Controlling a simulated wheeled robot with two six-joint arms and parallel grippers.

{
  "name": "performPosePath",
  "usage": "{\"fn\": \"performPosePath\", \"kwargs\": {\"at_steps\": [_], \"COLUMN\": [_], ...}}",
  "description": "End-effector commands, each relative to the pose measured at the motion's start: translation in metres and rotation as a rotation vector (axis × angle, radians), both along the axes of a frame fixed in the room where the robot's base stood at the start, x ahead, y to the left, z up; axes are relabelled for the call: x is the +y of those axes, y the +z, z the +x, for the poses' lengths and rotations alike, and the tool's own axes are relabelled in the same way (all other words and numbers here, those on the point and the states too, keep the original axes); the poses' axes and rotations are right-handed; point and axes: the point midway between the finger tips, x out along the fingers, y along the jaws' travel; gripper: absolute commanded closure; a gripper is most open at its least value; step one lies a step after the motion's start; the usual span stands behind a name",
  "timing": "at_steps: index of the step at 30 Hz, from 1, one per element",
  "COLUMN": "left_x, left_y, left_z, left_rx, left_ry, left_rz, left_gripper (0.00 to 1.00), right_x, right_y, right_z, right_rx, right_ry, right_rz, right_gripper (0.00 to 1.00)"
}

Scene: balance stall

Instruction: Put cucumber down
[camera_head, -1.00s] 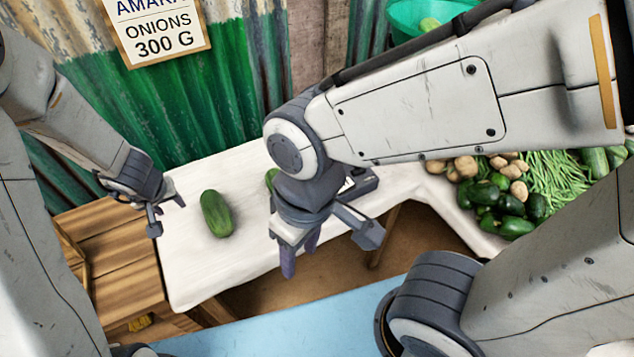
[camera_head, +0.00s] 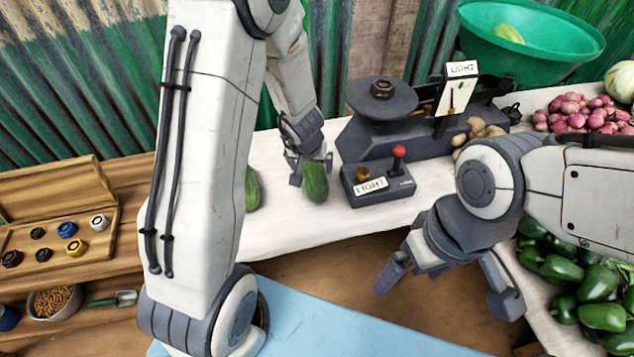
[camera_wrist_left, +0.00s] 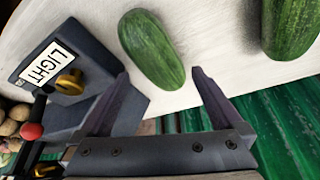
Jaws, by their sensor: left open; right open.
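A green cucumber (camera_head: 315,182) lies on the white cloth-covered table (camera_head: 290,222), just left of the control box. My left gripper (camera_head: 308,166) is open right at it. In the left wrist view, this cucumber (camera_wrist_left: 150,48) lies just beyond and between the parted fingertips (camera_wrist_left: 160,73), with no finger seen closed on it. A second cucumber (camera_head: 251,188) lies further left, partly hidden by my left arm; it also shows in the left wrist view (camera_wrist_left: 291,25). My right gripper (camera_head: 445,285) is open and empty in front of the table.
A control box (camera_head: 378,182) with a red-knobbed lever and LIGHT label stands close right of the cucumber. Behind it is a dark scale (camera_head: 381,100). Potatoes, onions (camera_head: 585,112), peppers (camera_head: 603,282) and a green bowl (camera_head: 532,45) fill the right. A weights box (camera_head: 60,235) is left.

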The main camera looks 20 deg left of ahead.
Motion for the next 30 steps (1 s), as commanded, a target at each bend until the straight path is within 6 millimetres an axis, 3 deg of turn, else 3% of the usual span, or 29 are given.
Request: {"fn": "performPosePath", "kwargs": {"at_steps": [5,12,20,21,27,28,29,30], "left_x": [0.0,0.001,0.001,0.001,0.001,0.001,0.001,0.001], "left_y": [-0.014,-0.048,-0.05,-0.05,-0.05,-0.049,-0.049,-0.049], "left_z": [0.005,0.018,0.021,0.021,0.021,0.021,0.021,0.021], "left_rx": [-0.001,0.0,-0.001,-0.001,-0.001,-0.002,-0.002,-0.002], "left_ry": [0.001,0.0,-0.001,-0.001,-0.002,-0.002,-0.002,-0.002], "left_rz": [0.0,0.0,0.0,0.0,0.0,0.0,0.0,0.0], "left_gripper": [0.0,0.0,0.0,0.04,0.8,0.8,0.91,0.91], "right_x": [0.0,0.0,0.0,0.0,0.0,0.0,0.0,0.0], "right_y": [-0.012,-0.038,-0.038,-0.038,-0.037,-0.037,-0.037,-0.037], "right_z": [0.0,0.0,0.0,0.0,0.0,0.0,0.0,0.0], "right_rx": [0.0,0.0,0.0,-0.001,-0.001,-0.001,-0.001,-0.001], "right_ry": [0.0,0.0,0.0,0.0,0.0,0.0,0.0,0.0], "right_rz": [0.0,0.0,0.0,0.001,0.001,0.001,0.001,0.001], "right_gripper": [0.0,0.0,0.0,0.0,0.0,0.0,0.0,0.0]}}
